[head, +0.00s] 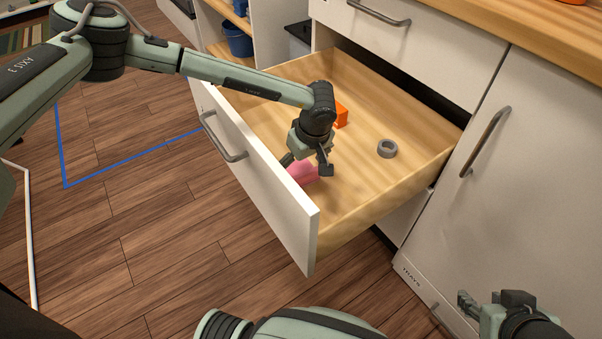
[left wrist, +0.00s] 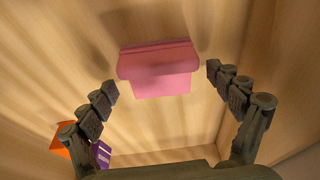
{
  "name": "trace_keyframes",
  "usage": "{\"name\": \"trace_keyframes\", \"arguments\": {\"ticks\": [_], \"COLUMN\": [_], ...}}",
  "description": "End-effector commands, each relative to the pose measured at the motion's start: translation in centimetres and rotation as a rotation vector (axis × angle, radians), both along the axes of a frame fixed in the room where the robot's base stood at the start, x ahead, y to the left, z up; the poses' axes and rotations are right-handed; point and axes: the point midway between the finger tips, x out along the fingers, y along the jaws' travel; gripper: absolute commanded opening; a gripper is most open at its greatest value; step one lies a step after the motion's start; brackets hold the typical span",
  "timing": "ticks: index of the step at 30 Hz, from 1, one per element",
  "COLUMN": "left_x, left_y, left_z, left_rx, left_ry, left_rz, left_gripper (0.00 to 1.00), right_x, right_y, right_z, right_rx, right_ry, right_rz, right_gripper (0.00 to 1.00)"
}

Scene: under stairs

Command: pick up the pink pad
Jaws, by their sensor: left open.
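The pink pad (head: 304,172) lies in the open drawer (head: 266,187), near its front panel, partly hidden by my left gripper (head: 306,168) in the head view. In the left wrist view the pink pad (left wrist: 158,68) shows whole on the wooden drawer bottom, ahead of and between the spread fingers of my left gripper (left wrist: 162,80). The left gripper is open, with nothing between its fingers that I can see held. My right gripper (head: 488,304) is at the lower right, outside the drawer and away from the pad; its jaws are not clear.
A purple item (left wrist: 101,153) shows beside the orange one (left wrist: 60,140) in the left wrist view. Drawer walls surround the pad. A closed cabinet door (head: 520,190) stands at the right.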

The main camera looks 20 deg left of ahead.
Motion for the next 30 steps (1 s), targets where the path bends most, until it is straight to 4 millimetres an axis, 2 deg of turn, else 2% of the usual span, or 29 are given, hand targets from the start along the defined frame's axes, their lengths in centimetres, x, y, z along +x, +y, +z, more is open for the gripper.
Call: {"name": "trace_keyframes", "arguments": {"ticks": [6, 7, 19, 26, 30], "left_x": [0.0, 0.0, 0.0, 0.0, 0.1], "left_y": [0.0, 0.0, 0.0, 0.0, 0.0], "left_z": [-0.1, -0.1, -0.1, 0.0, 1.2], "left_rx": [-0.001, -0.001, -0.001, -0.002, -0.003], "left_ry": [0.001, 0.001, 0.000, 0.000, -0.002], "left_rz": [0.000, 0.000, 0.001, 0.001, 0.001], "left_gripper": [0.91, 0.88, 0.39, 0.37, 0.37], "right_x": [0.1, 0.1, 0.0, 0.0, -0.2], "right_y": [0.0, 0.0, 0.0, 0.0, 0.0], "right_z": [0.0, 0.0, 0.0, 0.0, 0.0], "right_rx": [0.001, 0.001, 0.001, 0.000, -0.002], "right_ry": [-0.003, -0.003, -0.001, -0.001, 0.009], "right_rz": [0.001, 0.001, 0.001, 0.002, -0.001], "right_gripper": [0.40, 0.40, 0.40, 0.40, 0.40]}}
